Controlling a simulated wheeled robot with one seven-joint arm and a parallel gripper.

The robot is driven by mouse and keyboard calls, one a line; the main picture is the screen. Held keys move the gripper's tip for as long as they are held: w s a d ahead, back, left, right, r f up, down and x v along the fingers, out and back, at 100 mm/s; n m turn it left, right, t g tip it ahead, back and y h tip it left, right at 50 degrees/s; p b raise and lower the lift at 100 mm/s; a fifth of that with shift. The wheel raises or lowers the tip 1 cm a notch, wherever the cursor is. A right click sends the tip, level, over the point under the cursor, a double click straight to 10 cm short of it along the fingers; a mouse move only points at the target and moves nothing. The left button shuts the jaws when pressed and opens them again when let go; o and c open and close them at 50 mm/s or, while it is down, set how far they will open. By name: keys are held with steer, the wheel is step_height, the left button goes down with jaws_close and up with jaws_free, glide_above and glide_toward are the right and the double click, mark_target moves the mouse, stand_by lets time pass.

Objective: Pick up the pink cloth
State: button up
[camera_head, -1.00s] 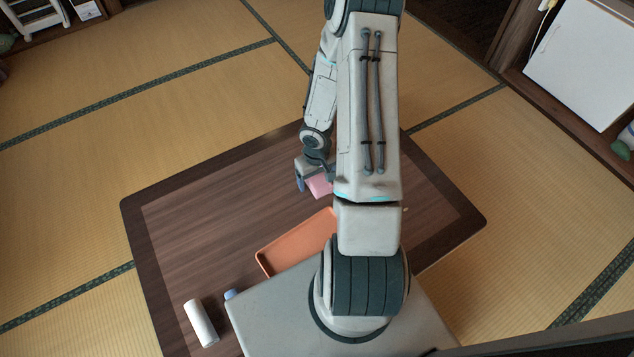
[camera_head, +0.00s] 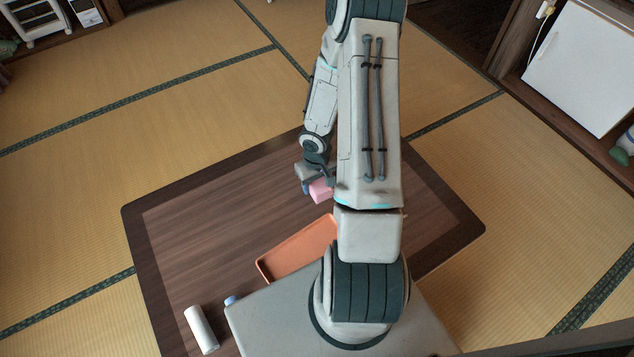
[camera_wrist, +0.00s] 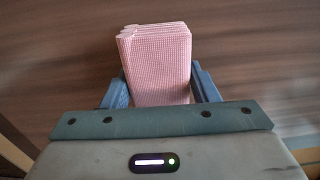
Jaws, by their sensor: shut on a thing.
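The pink cloth (camera_wrist: 158,65) is a folded, checked stack and sits between the two blue fingers of my gripper (camera_wrist: 162,88) in the wrist view. The fingers touch or nearly cover its two sides, and its far end sticks out past them. In the head view the pink cloth (camera_head: 320,191) shows at my gripper (camera_head: 312,188), over the dark wooden table (camera_head: 200,230). My arm hides part of the cloth there. I cannot tell exactly how high it is above the tabletop.
An orange tray (camera_head: 297,250) lies on the table near my arm, partly hidden by my body. A white cylinder (camera_head: 201,331) and a small blue-capped thing (camera_head: 231,300) are at the near left. The table's left part is clear. Tatami floor surrounds it.

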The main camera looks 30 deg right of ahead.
step_height(320, 180, up, 3)
steer(key=shift+r+p, duration=0.15)
steer(key=shift+p, duration=0.7)
steer(key=s+d+r+p, duration=0.3)
steer(key=s+d+r, duration=0.3)
steer(key=s, duration=0.3)
steer(key=shift+s+d+r, duration=0.15)
steer(key=shift+s+r, duration=0.05)
steer(key=shift+s, duration=0.2)
steer(key=shift+o, duration=0.5)
steer(key=shift+w, duration=0.1)
